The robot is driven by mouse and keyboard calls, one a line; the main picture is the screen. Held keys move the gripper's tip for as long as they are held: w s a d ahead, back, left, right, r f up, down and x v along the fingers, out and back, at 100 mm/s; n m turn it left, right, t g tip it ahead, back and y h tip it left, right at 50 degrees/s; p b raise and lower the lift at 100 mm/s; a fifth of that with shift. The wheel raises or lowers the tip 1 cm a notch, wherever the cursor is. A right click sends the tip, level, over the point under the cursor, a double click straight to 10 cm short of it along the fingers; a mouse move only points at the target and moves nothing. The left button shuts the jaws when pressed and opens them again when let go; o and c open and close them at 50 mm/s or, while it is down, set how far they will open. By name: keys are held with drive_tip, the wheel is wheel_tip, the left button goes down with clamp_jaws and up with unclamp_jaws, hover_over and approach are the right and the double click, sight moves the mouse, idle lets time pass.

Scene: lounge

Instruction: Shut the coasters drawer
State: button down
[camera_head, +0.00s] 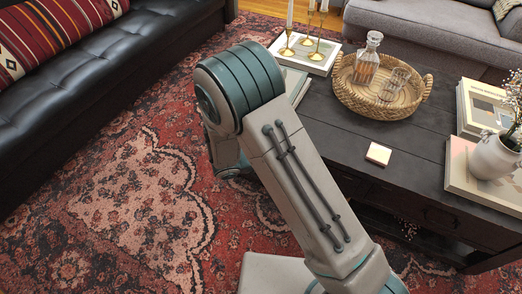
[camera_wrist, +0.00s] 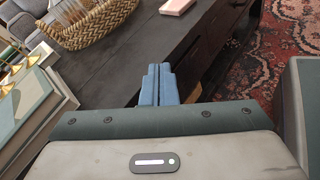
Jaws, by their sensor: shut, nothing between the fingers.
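The dark wooden coffee table (camera_head: 330,125) has drawer fronts along its near side. One drawer front (camera_head: 440,216) with a dark handle shows right of my arm. Another part of the front is hidden behind my arm, and I cannot tell which drawer holds coasters or how far any drawer stands out. In the wrist view, my gripper (camera_wrist: 158,68) has its blue fingers shut together and empty, at the edge of the table (camera_wrist: 110,65) by its dark front (camera_wrist: 206,48). Whether they touch it is unclear. The fingers are hidden in the head view.
The tabletop holds a wicker tray (camera_head: 350,100) with a decanter (camera_head: 367,58), a small pale block (camera_head: 378,154), books (camera_head: 485,175) and a white vase (camera_head: 492,158). Candlesticks (camera_head: 307,42) stand at the back. A black sofa (camera_head: 110,75) is left; patterned rug (camera_head: 130,200) lies between.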

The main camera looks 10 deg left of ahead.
drive_tip(key=a+f+n+t+y+b, duration=0.2)
drive_tip(key=a+f+n+t+y, duration=0.5)
drive_tip(key=a+f+n+t, duration=0.6)
drive_tip(key=w+d+f+m+g+b, duration=0.1)
drive_tip(key=w+b, duration=0.3)
drive_tip(key=w, duration=0.8)
drive_tip(key=shift+d+g, duration=0.6)
drive_tip(key=shift+g, duration=0.3)
drive_tip(key=shift+w, duration=0.15)
